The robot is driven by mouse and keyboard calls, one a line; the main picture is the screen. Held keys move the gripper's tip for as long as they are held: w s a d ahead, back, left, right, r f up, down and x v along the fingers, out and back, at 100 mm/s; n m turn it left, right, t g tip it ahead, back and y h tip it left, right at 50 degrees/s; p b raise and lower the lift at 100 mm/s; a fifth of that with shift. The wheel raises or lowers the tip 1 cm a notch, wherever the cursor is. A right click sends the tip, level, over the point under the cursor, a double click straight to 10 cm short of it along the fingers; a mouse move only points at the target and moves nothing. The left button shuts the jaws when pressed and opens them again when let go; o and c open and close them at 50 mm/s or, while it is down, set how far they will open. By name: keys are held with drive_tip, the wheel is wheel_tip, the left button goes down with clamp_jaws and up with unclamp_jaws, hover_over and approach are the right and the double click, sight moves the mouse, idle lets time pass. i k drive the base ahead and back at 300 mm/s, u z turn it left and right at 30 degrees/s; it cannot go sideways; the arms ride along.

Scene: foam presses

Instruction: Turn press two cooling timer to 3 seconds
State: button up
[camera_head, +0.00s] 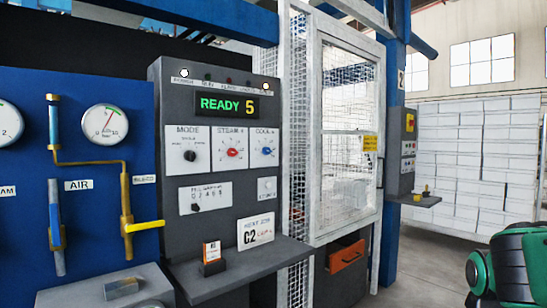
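A dark grey control panel (218,177) stands left of the middle in the head view. Its display (228,106) reads "READY 5". Below it are a black mode knob (190,156), a red steam knob (232,153) and a blue cool knob (267,151) on white dial plates. The exact pointer setting of the cool knob is too small to read. I cannot see whether this panel is marked as press two. My gripper is not in view, and nothing is seen touching the knobs.
A grey shelf (240,268) juts out below the panel, with a small orange-and-white block (212,252) on it. A blue board with gauges and a yellow valve handle (143,226) is at left. A white mesh cage door (348,140) and a second grey control box (401,150) are at right.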

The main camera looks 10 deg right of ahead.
sight(266, 149)
drive_tip(key=k, duration=0.55)
drive_tip(key=z, duration=0.7)
drive_tip(key=i, duration=1.75)
drive_tip(key=u, duration=0.65)
drive_tip(key=i, duration=0.4)
drive_tip(key=u, duration=0.35)
